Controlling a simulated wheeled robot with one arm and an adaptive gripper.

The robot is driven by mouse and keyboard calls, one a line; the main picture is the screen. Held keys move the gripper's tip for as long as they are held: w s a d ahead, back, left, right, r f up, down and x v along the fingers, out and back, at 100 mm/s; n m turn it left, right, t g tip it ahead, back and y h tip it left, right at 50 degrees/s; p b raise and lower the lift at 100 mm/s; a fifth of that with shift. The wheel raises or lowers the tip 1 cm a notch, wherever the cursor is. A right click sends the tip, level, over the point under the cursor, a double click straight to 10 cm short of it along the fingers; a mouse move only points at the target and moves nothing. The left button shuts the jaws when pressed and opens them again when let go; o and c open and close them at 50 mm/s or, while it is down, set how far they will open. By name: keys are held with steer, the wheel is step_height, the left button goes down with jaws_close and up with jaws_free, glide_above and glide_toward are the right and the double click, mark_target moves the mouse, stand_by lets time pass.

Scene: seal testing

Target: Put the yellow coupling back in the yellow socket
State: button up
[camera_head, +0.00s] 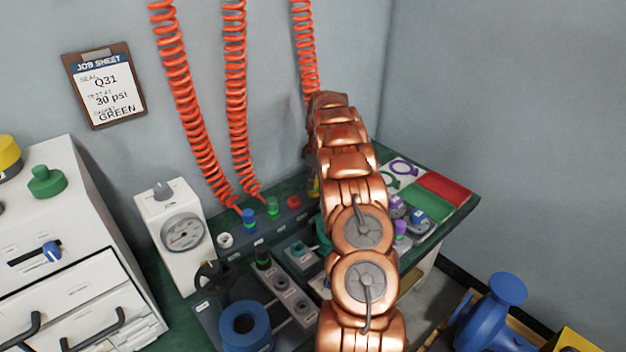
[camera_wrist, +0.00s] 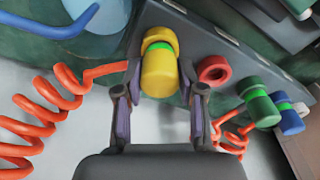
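The yellow coupling (camera_wrist: 160,76) is in the upper middle of the wrist view. A green band (camera_wrist: 158,46) runs between its body and the yellow socket (camera_wrist: 160,35). It sits in line against that socket and looks seated. My gripper (camera_wrist: 160,70) has one finger on each side of the coupling body, with the tips close against it, and looks shut on it. In the head view a small yellow patch (camera_head: 313,187) shows beside my arm; my arm hides the gripper there.
An empty red socket (camera_wrist: 213,70) is right beside the yellow one. The green coupling (camera_wrist: 262,109) and blue coupling (camera_wrist: 292,121) are farther right. Orange coiled hoses (camera_head: 236,110) hang over the bench. A gauge box (camera_head: 170,225) stands left of the row.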

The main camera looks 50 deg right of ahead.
steer(key=o, duration=0.4)
steer(key=r, duration=0.4)
steer(key=s+r, duration=0.1)
steer(key=r, duration=0.7)
steer(key=shift+s+d, duration=0.2)
steer(key=shift+d, duration=0.1)
stand_by(0.3)
steer(key=s+a+r+m+g+p, duration=0.1)
steer(key=s+a+r+p, duration=0.3)
steer(key=a, duration=0.6)
steer(key=s+a+r+m, duration=0.1)
steer(key=a+r, duration=0.5)
steer(key=a, duration=0.4)
steer(key=s+a+r+m+g+p, duration=0.1)
steer(key=s+a+r+p, duration=0.15)
steer(key=a+r, duration=0.6)
steer(key=shift+m+g+h, duration=0.3)
steer(key=shift+m+g, duration=0.2)
steer(key=shift+m, duration=0.3)
steer(key=s+a+f+p, duration=0.1)
steer(key=s+a, duration=0.5)
steer(key=s, duration=0.3)
steer(key=s+a+f+p, duration=0.1)
steer(key=s+a+p, duration=0.1)
steer(key=s+a, duration=0.5)
steer(key=s+a+f+p, duration=0.1)
steer(key=s+a, duration=0.5)
steer(key=s, duration=0.7)
steer(key=shift+a, duration=0.4)
